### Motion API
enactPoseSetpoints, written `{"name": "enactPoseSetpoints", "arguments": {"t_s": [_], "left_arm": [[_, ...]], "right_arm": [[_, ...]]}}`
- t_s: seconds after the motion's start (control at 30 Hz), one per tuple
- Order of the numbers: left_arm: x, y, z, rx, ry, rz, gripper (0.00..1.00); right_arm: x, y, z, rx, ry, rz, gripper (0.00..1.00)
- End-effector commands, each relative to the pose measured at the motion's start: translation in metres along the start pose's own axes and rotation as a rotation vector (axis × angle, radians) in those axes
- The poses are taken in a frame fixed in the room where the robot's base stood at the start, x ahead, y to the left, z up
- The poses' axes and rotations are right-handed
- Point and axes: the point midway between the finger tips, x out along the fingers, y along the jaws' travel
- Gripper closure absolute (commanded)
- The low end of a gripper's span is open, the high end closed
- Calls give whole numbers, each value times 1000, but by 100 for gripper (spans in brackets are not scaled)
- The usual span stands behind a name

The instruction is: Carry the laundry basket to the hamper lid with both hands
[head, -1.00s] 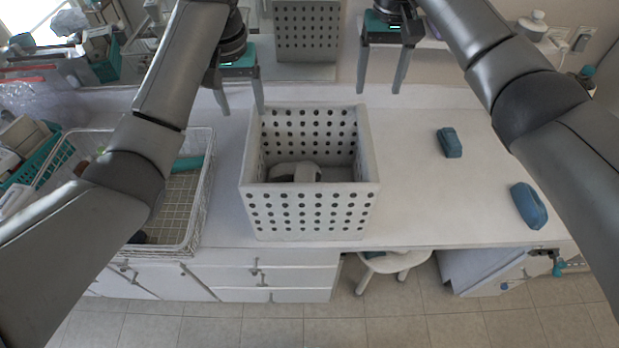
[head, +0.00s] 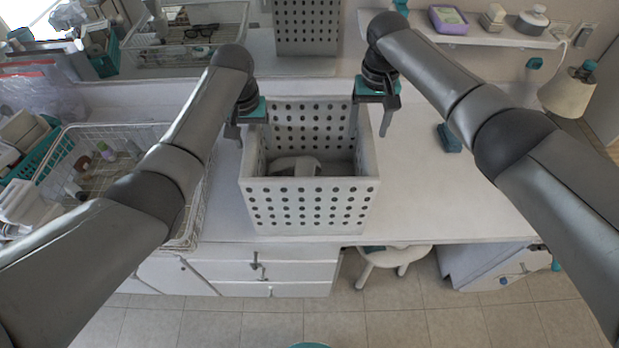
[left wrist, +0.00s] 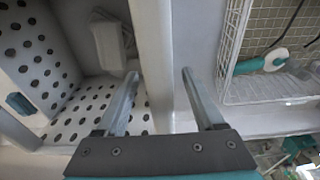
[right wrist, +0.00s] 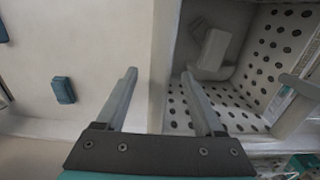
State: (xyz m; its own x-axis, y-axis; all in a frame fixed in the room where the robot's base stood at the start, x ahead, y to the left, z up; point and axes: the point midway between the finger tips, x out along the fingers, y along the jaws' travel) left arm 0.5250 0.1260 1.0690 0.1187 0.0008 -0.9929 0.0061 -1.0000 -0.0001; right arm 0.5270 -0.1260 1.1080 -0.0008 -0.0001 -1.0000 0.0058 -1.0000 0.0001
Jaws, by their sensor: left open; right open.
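The laundry basket (head: 310,207), a white box with round holes, stands upright on the counter, with a pale object (head: 297,165) inside. My left gripper (head: 240,132) is open at the basket's left rim. In the left wrist view its fingers (left wrist: 160,76) lie on either side of the basket's wall (left wrist: 153,45). My right gripper (head: 370,128) is open at the right rim. In the right wrist view its fingers (right wrist: 159,74) lie on either side of the opposite wall (right wrist: 165,40). Neither grips it. I cannot tell which thing is the hamper lid.
A wire basket (head: 196,205) with several items stands close on the left, partly behind my left arm. A blue object (head: 449,138) lies on the counter (head: 425,205) to the right, which is mostly clear. A mirror and a shelf (head: 470,37) are behind.

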Motion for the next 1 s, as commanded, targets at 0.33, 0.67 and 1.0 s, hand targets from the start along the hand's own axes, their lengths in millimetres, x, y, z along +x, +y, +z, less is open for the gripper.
{"name": "enactPoseSetpoints", "arguments": {"t_s": [0.33,0.67,1.0], "left_arm": [[19,0,-1,0,2,0,30],[19,0,-1,0,2,0,37],[19,0,-1,0,2,0,75]], "right_arm": [[19,0,0,-1,0,0,30],[20,0,0,-1,1,0,37],[19,0,0,-1,1,0,75]]}}
